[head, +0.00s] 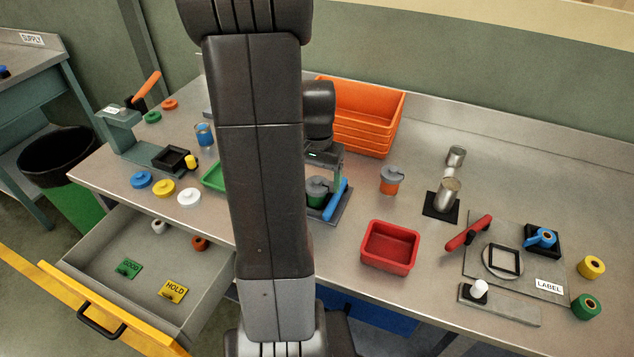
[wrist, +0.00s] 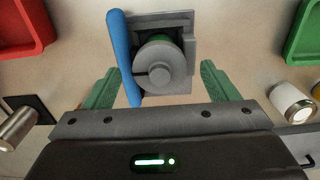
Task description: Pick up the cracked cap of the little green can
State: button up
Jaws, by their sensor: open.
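The little green can (head: 317,197) stands in a grey holder (head: 343,211) with a blue lever (head: 336,199). Its grey cap (head: 317,184) is on top, with a round knob in the middle. In the wrist view the cap (wrist: 160,82) shows a dark gap on its left side, and a sliver of the green can shows behind it. My gripper (wrist: 160,70) is open and empty, its green fingers on either side of the cap and apart from it. The blue lever (wrist: 122,60) stands close to the left finger. In the head view my arm hides part of the gripper.
An orange can (head: 390,186) with a grey cap stands right of the holder. A red bin (head: 390,263) lies in front, stacked orange bins (head: 398,108) behind. A green tray (head: 212,178) is partly hidden by my arm. An open drawer (head: 80,262) is at front left.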

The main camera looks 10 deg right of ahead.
aim_at(317, 180)
jog(key=shift+f, duration=0.25)
jog(key=c, duration=1.2)
notch_tip(317, 180, up, 14)
jog(key=p, duration=0.2)
jog(key=shift+p, duration=0.4)
